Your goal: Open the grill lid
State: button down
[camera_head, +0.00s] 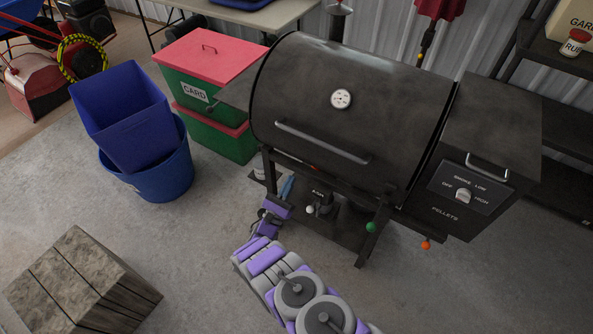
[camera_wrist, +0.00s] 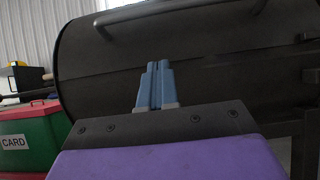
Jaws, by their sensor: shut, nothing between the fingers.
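The black grill (camera_head: 345,110) stands in the middle of the head view with its rounded lid (camera_head: 375,88) down. A round white gauge (camera_head: 341,99) is on the lid. A long grey bar handle (camera_head: 322,142) runs along the lid's lower front. In the wrist view, the dark lid (camera_wrist: 220,65) fills most of the picture, and the handle (camera_wrist: 150,14) runs across the top. My gripper's blue fingers (camera_wrist: 156,86) are together and empty, below the handle and apart from it. In the head view my gripper (camera_head: 287,187) is low in front of the grill, left of centre.
A pellet box (camera_head: 470,150) with a knob and its own small handle adjoins the grill's right side. Red-lidded green bins (camera_head: 210,85) stand at the left. Blue tubs (camera_head: 140,130) and a wooden block (camera_head: 80,280) are on the floor. Concrete floor (camera_head: 200,250) lies clear between them.

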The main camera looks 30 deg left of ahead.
jog(key=s+r+x, duration=0.1)
jog(key=r+x, duration=0.1)
jog(key=x, duration=1)
jog(key=shift+s+d+r+p, duration=0.2)
jog(key=shift+s+d+p, duration=0.05)
jog(key=shift+s+p, duration=0.1)
jog(key=shift+a, duration=0.2)
jog(key=shift+a, duration=0.1)
